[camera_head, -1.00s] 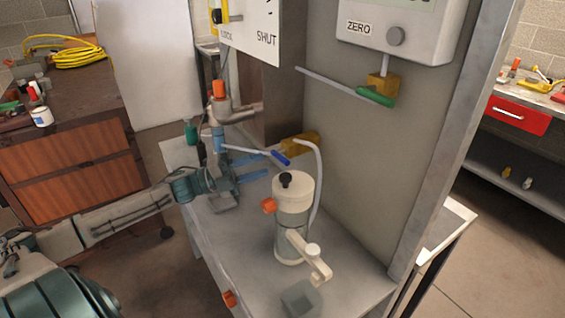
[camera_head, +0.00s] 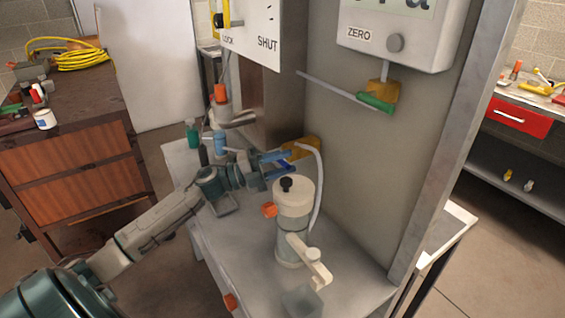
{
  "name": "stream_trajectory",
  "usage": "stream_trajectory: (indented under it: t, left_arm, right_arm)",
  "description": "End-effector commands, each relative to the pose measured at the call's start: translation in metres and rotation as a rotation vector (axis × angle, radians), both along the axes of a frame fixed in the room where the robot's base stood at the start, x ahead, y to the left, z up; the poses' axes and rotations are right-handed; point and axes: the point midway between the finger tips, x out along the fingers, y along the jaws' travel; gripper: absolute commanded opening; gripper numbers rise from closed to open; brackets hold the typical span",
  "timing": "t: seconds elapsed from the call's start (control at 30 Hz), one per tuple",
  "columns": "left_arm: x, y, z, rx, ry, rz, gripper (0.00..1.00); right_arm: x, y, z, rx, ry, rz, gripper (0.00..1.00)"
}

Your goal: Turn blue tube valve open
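The blue tube (camera_head: 220,142) stands upright at the back left of the grey bench, below an orange-capped grey pipe (camera_head: 221,95). Its pale lever runs right, and the lever's blue-tipped end is mostly hidden behind my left gripper. My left gripper (camera_head: 287,162) reaches in from the left with its two blue fingers apart. Its fingertips are around or right beside the lever's end, by a yellow fitting (camera_head: 306,146); I cannot tell whether they touch the lever. My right gripper is not in view.
A white canister (camera_head: 294,208) with a black knob and orange side cap stands just in front of the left gripper. A green-handled lever (camera_head: 376,103) sticks out from the panel (camera_head: 350,170). A ZERO display box (camera_head: 400,30) hangs above.

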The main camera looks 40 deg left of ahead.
Motion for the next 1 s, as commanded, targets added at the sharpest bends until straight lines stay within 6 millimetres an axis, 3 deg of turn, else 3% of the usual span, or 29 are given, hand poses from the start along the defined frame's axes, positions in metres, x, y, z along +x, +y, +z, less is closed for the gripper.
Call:
stream_trajectory:
  t: [0.07,0.2,0.27,0.67,1.0]
  left_arm:
    - [0.0,0.0,0.0,0.0,0.0,0.0,0.36]
    - [0.0,0.0,0.0,0.0,0.0,0.0,0.08]
    - [0.0,0.0,0.0,0.0,0.0,0.0,0.0]
    - [0.0,0.0,0.002,-0.051,0.022,-0.001,0.0]
    - [0.001,0.002,0.012,-0.279,0.116,-0.001,0.0]
  right_arm:
    - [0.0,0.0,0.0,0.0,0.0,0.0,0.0]
    - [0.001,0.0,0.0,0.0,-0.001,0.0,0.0]
    - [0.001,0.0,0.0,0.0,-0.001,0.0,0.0]
    - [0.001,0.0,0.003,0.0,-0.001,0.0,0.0]
    - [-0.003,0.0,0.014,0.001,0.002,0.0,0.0]
